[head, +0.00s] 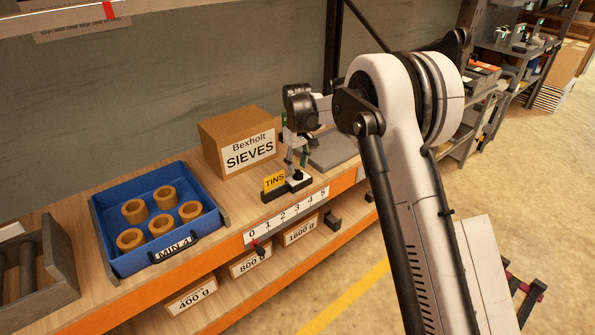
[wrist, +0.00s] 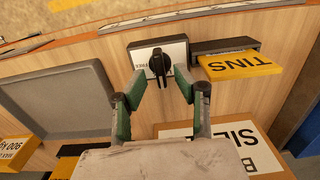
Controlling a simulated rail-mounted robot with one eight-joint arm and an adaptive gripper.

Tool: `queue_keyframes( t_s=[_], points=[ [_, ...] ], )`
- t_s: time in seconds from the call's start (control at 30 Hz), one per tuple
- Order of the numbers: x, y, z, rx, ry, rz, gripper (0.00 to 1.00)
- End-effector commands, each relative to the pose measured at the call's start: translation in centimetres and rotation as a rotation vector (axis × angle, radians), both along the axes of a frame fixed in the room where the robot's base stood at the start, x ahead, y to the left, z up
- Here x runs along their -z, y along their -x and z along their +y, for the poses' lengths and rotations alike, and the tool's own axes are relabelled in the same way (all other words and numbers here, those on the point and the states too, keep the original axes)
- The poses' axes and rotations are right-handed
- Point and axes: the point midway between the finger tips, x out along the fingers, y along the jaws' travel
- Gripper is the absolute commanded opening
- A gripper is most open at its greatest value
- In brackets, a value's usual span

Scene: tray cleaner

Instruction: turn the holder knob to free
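The holder knob (wrist: 158,62) is black and sits on a pale plate (wrist: 178,50) in a dark base, near the top middle of the wrist view. Its grip looks roughly upright in that picture, and the word FREE is printed on the plate just left of it. My gripper (wrist: 161,80) has green and grey fingers that stand apart, one on each side of the knob, with visible gaps. I cannot tell how deep the tips reach around it. In the head view my gripper (head: 299,150) points down over the holder base (head: 287,190), and the knob is hard to make out.
A yellow TINS sign (wrist: 240,64) stands beside the knob plate. The Bexholt sieves box (head: 238,142) is close behind and left. A grey flat tray (head: 334,150) lies to the right. A blue bin (head: 104,222) with several tan rings is farther left on the bench.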

Motion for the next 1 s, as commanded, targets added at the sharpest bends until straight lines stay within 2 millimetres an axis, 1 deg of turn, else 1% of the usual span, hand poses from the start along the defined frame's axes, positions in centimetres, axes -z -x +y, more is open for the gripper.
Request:
queue_keyframes(
  t_s=[0.03,0.2,0.33,0.57,0.8,1.0],
  points=[
    [0.8,0.0,0.0,0.000,0.000,0.000,0.29],
    [2.2,0.0,0.0,0.000,0.000,0.000,0.29],
    [2.6,0.0,0.0,0.000,0.000,0.000,0.29],
    [2.6,0.0,0.0,0.000,0.000,0.000,0.29],
    [2.6,0.0,0.0,0.000,0.000,0.000,0.00],
    [2.6,0.0,0.0,0.002,0.000,0.000,0.00]
  ],
)
